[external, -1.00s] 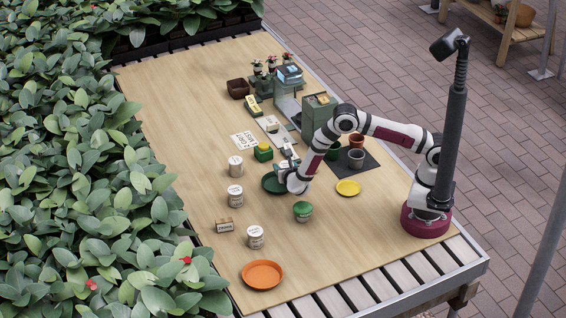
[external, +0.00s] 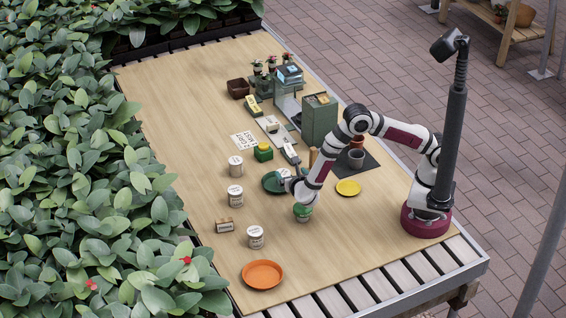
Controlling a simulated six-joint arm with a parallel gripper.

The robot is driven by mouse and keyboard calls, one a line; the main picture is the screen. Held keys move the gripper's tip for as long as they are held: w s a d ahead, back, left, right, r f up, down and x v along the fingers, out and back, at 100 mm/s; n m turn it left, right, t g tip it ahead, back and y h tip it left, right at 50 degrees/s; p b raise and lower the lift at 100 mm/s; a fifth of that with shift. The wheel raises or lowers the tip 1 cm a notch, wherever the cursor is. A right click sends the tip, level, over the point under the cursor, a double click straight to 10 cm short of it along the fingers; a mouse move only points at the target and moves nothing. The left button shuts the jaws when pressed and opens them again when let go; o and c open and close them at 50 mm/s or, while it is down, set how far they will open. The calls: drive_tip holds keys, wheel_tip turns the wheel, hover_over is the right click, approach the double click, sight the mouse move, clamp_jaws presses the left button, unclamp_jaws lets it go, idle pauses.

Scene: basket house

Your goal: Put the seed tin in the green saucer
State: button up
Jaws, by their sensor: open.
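The green saucer (external: 270,184) lies flat near the middle of the board, its right side partly hidden by my gripper. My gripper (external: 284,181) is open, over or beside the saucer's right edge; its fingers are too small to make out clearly. A green tin (external: 303,214) stands just below my wrist, its top partly covered by the arm. White labelled tins stand to the left: one at the back (external: 236,167), one in the middle (external: 235,195) and one in front (external: 256,238). Their labels are too small to read, so I cannot tell which is the seed tin.
An orange saucer (external: 262,274) lies at the front and a yellow saucer (external: 348,188) to the right. A small labelled block (external: 224,225) and a green-yellow box (external: 263,152) stand nearby. A tall green box (external: 319,120) and pots on a dark mat (external: 371,162) stand behind the arm.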

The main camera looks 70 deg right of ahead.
drive_tip(key=s+d+r+m+g+y, duration=0.35)
drive_tip(key=s+r+m+g, duration=0.2)
drive_tip(key=s+m, duration=0.5)
drive_tip(key=s+d+r+m+g+y, duration=0.2)
drive_tip(key=s+d+r+m+g, duration=0.2)
drive_tip(key=s+r+m, duration=0.45)
drive_tip(key=s+a+m+t+y, duration=0.2)
drive_tip(key=s+a+m+y, duration=0.5)
drive_tip(key=s+m, duration=0.4)
drive_tip(key=shift+s+a+r+y, duration=0.35)
drive_tip(key=shift+s+a, duration=0.1)
drive_tip(key=shift+s, duration=0.55)
